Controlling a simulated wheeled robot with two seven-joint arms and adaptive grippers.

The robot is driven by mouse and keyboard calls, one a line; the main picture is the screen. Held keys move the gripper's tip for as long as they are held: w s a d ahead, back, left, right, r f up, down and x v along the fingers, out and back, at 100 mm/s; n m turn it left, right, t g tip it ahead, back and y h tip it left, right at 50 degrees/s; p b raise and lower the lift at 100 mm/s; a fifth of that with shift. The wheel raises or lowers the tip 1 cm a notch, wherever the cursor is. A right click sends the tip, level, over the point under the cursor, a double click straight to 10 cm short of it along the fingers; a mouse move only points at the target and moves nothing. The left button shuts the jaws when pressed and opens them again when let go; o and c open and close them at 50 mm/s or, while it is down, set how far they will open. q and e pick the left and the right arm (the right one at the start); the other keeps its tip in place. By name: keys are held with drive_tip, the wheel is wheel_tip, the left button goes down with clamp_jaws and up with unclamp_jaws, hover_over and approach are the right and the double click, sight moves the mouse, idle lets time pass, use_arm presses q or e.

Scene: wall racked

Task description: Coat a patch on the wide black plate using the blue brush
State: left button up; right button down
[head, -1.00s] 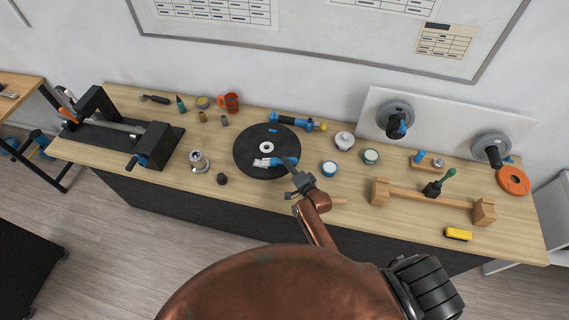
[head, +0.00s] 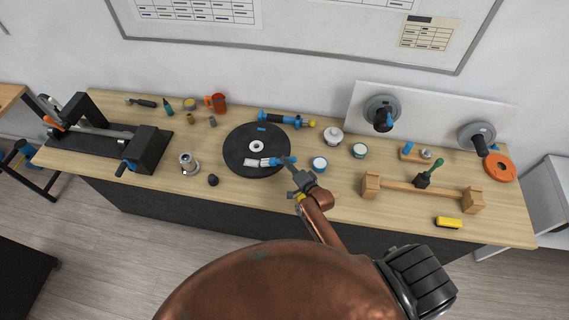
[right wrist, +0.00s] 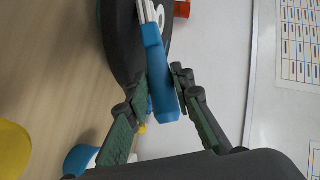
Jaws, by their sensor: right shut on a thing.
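The wide black plate (head: 240,160) is a round disc with a white ring at its middle, on the wooden bench. It also shows at the top of the right wrist view (right wrist: 120,38). My right gripper (head: 290,165) is shut on the blue brush, whose blue handle (right wrist: 160,72) lies between the fingers in the right wrist view. The brush's pale bristles (head: 254,162) are over the plate's front part, below the white ring. I cannot tell whether they touch it. A small blue mark (head: 262,129) is on the plate's back part. My left gripper is not in view.
White jars with blue or teal rims (head: 319,165) stand right of the plate. A blue tool (head: 283,119) lies behind it. A black clamp fixture (head: 148,148) is at left, a wooden rack (head: 420,188) at right. Several small items stand left of the plate.

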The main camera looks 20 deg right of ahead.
sight(266, 164)
drive_tip(key=shift+a, duration=0.1)
drive_tip(key=shift+w+a, duration=0.9)
drive_tip(key=shift+a, duration=0.4)
drive_tip(key=shift+w+a, duration=0.85)
drive_tip(key=shift+a, duration=0.45)
drive_tip(key=shift+w+a, duration=0.9)
drive_tip(key=shift+a, duration=0.4)
drive_tip(key=shift+r, duration=0.1)
